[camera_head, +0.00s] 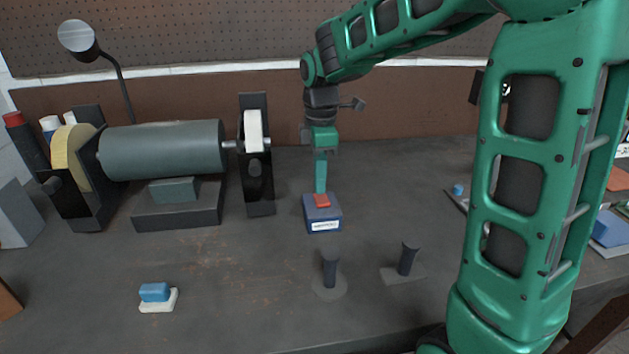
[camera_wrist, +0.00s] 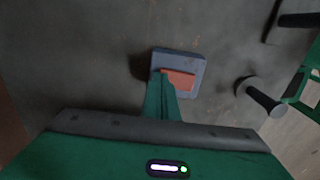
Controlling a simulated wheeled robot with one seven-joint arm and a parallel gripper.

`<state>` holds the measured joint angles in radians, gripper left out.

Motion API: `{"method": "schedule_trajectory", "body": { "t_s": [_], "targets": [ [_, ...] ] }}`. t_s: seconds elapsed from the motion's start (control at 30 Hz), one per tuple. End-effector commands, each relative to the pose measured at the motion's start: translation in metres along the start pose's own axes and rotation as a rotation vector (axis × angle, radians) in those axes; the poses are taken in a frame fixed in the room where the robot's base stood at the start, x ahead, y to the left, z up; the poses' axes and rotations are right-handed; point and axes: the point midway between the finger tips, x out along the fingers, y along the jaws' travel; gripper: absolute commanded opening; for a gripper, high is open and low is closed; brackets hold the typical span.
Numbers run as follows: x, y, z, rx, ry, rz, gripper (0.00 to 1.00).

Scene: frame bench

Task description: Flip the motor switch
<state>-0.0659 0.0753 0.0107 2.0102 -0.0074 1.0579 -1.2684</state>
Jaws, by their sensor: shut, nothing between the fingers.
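The motor switch is a small blue box (camera_head: 323,215) with a red rocker (camera_head: 321,200) on top and a white label on its front. It stands on the grey bench near the middle of the head view. In the wrist view the box (camera_wrist: 197,58) shows from above with its orange-red rocker (camera_wrist: 180,79). My gripper (camera_head: 320,190) is shut and empty, pointing down. Its fingertips (camera_wrist: 161,74) are at one end of the rocker, touching or just above it; I cannot tell which. The fingers hide part of the box's top.
A bench grinder motor (camera_head: 165,148) with a tan wheel (camera_head: 72,155) stands at the left. Two dark posts (camera_head: 330,270) (camera_head: 408,258) stand in front of the switch. A blue-and-white block (camera_head: 155,293) lies at the front left. Bare bench surrounds the switch.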

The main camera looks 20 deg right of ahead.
Motion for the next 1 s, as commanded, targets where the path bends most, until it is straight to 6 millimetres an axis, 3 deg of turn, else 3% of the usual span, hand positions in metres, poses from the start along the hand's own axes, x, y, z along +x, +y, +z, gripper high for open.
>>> {"method": "schedule_trajectory", "body": {
  "t_s": [1.0],
  "targets": [
    [-0.021,0.001,0.001,0.001,0.0,0.0,0.0]
  ]
}}
